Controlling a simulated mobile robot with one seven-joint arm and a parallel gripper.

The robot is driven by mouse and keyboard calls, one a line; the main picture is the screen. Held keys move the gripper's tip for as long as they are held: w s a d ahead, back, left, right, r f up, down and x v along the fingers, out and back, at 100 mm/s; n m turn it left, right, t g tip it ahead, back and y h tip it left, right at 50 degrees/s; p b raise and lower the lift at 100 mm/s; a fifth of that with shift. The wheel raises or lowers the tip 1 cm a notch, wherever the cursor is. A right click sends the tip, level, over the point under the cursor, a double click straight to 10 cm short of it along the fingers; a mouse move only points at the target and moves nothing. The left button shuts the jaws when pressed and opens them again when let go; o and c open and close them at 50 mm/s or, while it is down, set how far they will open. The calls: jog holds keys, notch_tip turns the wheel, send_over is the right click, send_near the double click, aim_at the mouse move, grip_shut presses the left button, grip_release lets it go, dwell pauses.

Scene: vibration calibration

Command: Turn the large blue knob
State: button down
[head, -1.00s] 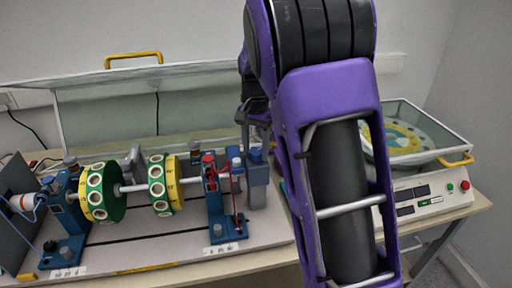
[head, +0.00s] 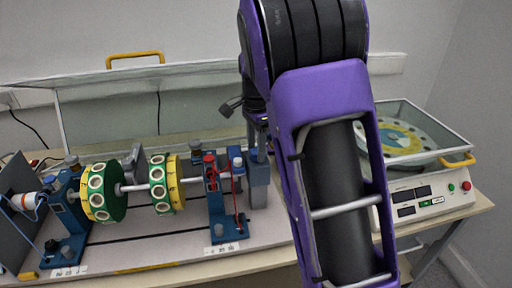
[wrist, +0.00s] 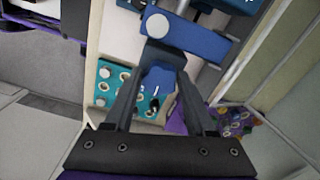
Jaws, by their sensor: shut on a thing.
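A large blue knob (wrist: 158,82) shows between the two dark fingers of my gripper (wrist: 161,72) in the wrist view. The fingers are shut on it, one on each side. In the head view my gripper (head: 257,138) points down over the blue-grey post (head: 259,188) at the right end of the shaft rig. The knob itself cannot be made out there, and my purple arm hides the area to the right of it.
The rig carries two green and yellow discs (head: 103,192) on a shaft and a blue stand (head: 227,215) close beside my gripper. A clear cover (head: 200,95) stands behind. A control box (head: 425,200) with a covered disc is at right.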

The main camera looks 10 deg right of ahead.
aim_at(256, 151)
dwell(0.4)
jog(key=shift+c, duration=1.1)
grip_release()
jog(key=shift+r, duration=0.1)
notch_tip(256, 151, up, 17)
jog(key=shift+r, duration=0.15)
